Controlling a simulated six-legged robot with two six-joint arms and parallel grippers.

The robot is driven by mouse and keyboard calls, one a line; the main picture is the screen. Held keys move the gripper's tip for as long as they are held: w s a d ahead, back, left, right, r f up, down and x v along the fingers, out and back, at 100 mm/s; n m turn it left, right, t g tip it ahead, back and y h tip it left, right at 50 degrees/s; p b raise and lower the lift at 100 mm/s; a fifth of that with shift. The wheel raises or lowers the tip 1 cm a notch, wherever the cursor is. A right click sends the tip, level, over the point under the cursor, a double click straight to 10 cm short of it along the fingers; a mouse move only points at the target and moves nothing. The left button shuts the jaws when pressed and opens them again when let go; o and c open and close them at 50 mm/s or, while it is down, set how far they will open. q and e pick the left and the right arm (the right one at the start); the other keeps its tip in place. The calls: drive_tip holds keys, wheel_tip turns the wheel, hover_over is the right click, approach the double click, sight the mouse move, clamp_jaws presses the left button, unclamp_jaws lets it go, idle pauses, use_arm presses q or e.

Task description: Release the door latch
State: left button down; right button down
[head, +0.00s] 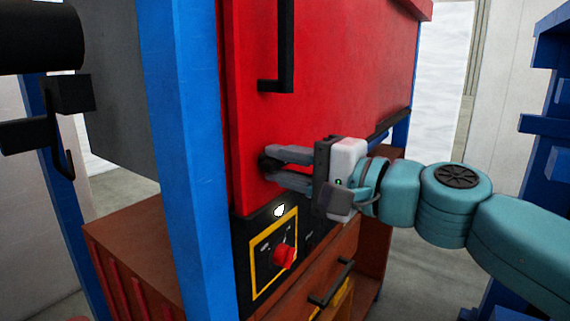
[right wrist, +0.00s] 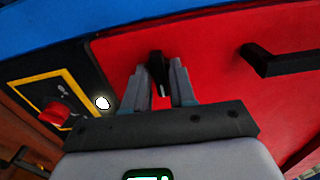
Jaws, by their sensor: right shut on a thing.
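The red door (head: 330,75) fills the upper middle of the head view and looks closed. A small black latch (head: 266,163) sits low on the door near its left edge. It also shows in the right wrist view (right wrist: 157,68) between the fingers. My right gripper (head: 276,168) reaches in from the right and is shut on the latch; its fingers cover part of it. It also shows in the right wrist view (right wrist: 163,90).
A black door handle (head: 285,50) hangs above the latch. A control panel with a red knob (head: 284,256) and a lit white button (head: 279,211) sits just below. A blue post (head: 185,140) stands to the left. A drawer handle (head: 331,283) sticks out lower down.

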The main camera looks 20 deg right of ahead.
drive_tip(key=c, duration=1.1)
unclamp_jaws()
drive_tip(key=b+v, duration=0.4)
drive_tip(key=v, duration=1.2)
drive_tip(key=shift+s+d, duration=0.1)
drive_tip(key=shift+s, duration=0.1)
drive_tip(key=shift+f, duration=0.1)
